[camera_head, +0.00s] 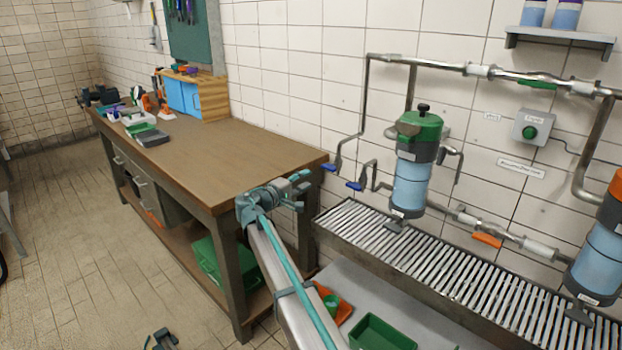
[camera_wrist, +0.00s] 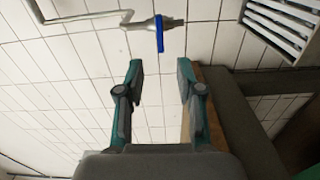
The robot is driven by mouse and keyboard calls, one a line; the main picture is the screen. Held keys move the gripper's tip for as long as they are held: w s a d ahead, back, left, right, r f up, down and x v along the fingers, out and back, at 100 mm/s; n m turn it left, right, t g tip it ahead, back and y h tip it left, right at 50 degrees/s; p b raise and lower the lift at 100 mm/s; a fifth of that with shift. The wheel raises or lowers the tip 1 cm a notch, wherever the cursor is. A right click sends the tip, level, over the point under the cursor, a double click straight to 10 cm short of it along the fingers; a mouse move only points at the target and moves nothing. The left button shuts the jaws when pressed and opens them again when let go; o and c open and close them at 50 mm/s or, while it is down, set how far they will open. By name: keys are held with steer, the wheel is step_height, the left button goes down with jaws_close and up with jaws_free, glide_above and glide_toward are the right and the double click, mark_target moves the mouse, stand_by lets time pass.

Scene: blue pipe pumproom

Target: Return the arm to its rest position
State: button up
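My arm reaches up from the bottom of the head view, and my gripper (camera_head: 300,188) is held by the near right corner of the wooden workbench (camera_head: 225,165). In the wrist view my gripper (camera_wrist: 158,75) has its two teal and grey fingers apart, with nothing between them. Beyond the fingertips are white wall tiles and a blue valve handle (camera_wrist: 160,34) on a pipe. I cannot tell from the head view whether the gripper touches the bench.
The slatted metal grating (camera_head: 440,270) runs along the wall at right, with a green-topped blue filter housing (camera_head: 411,180) above it. Blue-handled valves (camera_head: 355,186) stand near my gripper. A green bin (camera_head: 382,333) lies below. The tiled floor at left (camera_head: 70,230) is mostly clear.

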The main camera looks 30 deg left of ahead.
steer(key=shift+f, duration=0.1)
